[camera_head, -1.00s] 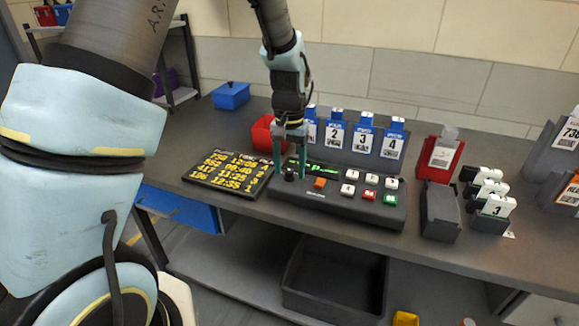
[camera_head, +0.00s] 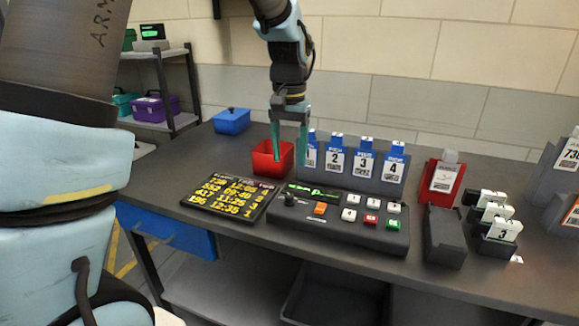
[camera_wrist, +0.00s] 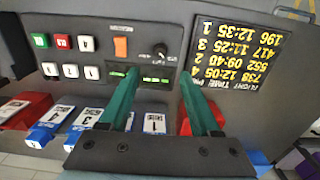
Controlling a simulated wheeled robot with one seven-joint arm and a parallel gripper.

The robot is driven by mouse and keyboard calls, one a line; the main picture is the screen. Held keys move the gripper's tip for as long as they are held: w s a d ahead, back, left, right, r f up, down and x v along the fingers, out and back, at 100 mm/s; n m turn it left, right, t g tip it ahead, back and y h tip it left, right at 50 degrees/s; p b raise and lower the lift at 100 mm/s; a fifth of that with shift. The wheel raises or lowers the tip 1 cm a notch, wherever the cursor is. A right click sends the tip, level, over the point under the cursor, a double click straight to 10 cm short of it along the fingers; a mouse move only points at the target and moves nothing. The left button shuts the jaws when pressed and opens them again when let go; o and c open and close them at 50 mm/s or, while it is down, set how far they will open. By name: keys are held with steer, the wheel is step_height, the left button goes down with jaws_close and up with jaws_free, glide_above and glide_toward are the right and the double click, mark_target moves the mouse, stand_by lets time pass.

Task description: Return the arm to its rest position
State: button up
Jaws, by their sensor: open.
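My gripper (camera_head: 290,136) hangs from my arm above the back of the table in the head view, with its two teal fingers pointing down and apart. It is open and nothing is between the fingers. It is in front of and above the red open bin (camera_head: 266,165), close to the blue numbered tags (camera_head: 335,160). In the wrist view the fingers (camera_wrist: 155,92) reach toward the control panel (camera_wrist: 100,55), clear of its buttons.
The control panel (camera_head: 340,230) with a small green display stands at the table's middle. A flight board (camera_head: 230,195) lies left of it. A blue box (camera_head: 231,121) stands behind. A red tag holder (camera_head: 440,178) and white-labelled stamps (camera_head: 500,230) stand right.

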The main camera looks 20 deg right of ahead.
steer(key=shift+r, duration=0.1)
stand_by(0.3)
steer(key=s+a+f+n, duration=0.1)
steer(key=a+n, duration=0.1)
steer(key=a, duration=0.8)
steer(key=s+a+f+n+t, duration=0.1)
steer(key=a+f+n, duration=0.1)
steer(key=a, duration=0.8)
steer(key=s+a+f+n, duration=0.1)
steer(key=s+a+n, duration=0.1)
steer(key=a, duration=0.8)
steer(key=shift+a+f+n+t, duration=0.15)
steer(key=shift+f+n+t, duration=0.2)
steer(key=shift+n, duration=0.25)
steer(key=shift+c, duration=0.4)
